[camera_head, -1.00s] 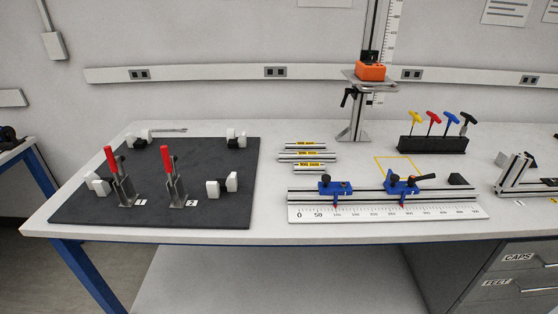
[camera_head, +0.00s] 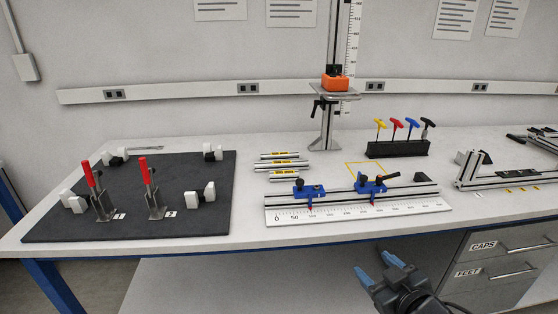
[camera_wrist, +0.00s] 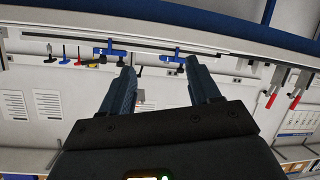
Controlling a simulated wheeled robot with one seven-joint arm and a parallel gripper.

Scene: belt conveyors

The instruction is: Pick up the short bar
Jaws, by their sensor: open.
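The one nearest the front (camera_head: 284,176) looks shortest; the back bar (camera_head: 280,155) is a little longer and the middle bar (camera_head: 281,166) clearly longest. My gripper (camera_head: 376,267), with blue-grey fingers, is open and empty in front of the table edge, to the right of and nearer than the bars. In the wrist view, its two fingers (camera_wrist: 160,68) are spread with nothing between them. I cannot make out the bars there.
A ruler rail (camera_head: 350,205) with blue stops lies just in front of the bars. A black mat (camera_head: 130,205) with red-handled clamps is at left. A post with an orange block (camera_head: 336,83) and a T-handle key rack (camera_head: 398,149) stand behind. Drawers (camera_head: 500,262) are below right.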

